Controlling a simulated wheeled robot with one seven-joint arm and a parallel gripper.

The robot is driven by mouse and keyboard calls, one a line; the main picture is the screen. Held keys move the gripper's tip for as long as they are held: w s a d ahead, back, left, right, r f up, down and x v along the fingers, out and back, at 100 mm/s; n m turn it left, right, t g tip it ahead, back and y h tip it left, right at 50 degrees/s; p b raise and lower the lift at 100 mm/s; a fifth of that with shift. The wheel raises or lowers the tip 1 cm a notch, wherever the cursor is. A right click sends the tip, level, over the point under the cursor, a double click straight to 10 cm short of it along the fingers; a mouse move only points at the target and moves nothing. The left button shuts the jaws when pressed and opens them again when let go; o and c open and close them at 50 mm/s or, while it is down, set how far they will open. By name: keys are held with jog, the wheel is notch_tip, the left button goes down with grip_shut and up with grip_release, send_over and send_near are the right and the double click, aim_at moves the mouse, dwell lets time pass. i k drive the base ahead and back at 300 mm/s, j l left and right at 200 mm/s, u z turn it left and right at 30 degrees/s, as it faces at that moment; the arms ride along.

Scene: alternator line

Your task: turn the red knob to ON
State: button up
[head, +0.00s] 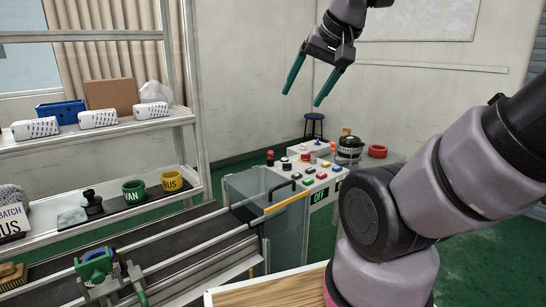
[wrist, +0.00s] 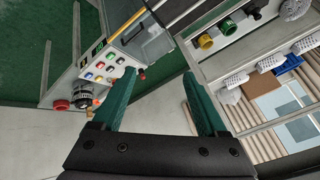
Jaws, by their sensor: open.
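A control panel (head: 293,178) with several coloured buttons stands at the end of the conveyor; it also shows in the wrist view (wrist: 103,75). A small red knob-like part (head: 270,155) with a dark base stands at its back left in the head view. Red caps (head: 322,175) also sit among the buttons; I cannot tell for certain which one is the red knob, nor how it is turned. A display (head: 319,197) on the panel's side seems to read OFF in green. My gripper (head: 302,98) is open and empty, high above the panel and touching nothing; its green fingers fill the wrist view's middle (wrist: 157,75).
A clear-walled guard (head: 247,188) with a dark handle adjoins the panel. An alternator (head: 349,147) and a red ring (head: 377,151) lie behind it. The conveyor (head: 170,240) runs to the left, beneath a shelf (head: 100,133). The air around my gripper is clear.

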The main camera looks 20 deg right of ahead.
aim_at(305, 157)
jog(key=i+l+u, duration=0.1)
jog(key=l, duration=0.4)
jog(key=i+l+u, duration=0.15)
jog(key=i+l, duration=0.15)
jog(key=l, duration=0.25)
jog(key=i+l+u, duration=0.1)
jog(key=l, duration=0.45)
jog(key=i+l+u, duration=0.15)
jog(key=l, duration=0.45)
jog(key=i+l+u, duration=0.1)
jog(key=l, duration=0.45)
jog(key=i+l+u, duration=0.15)
jog(key=l, duration=0.45)
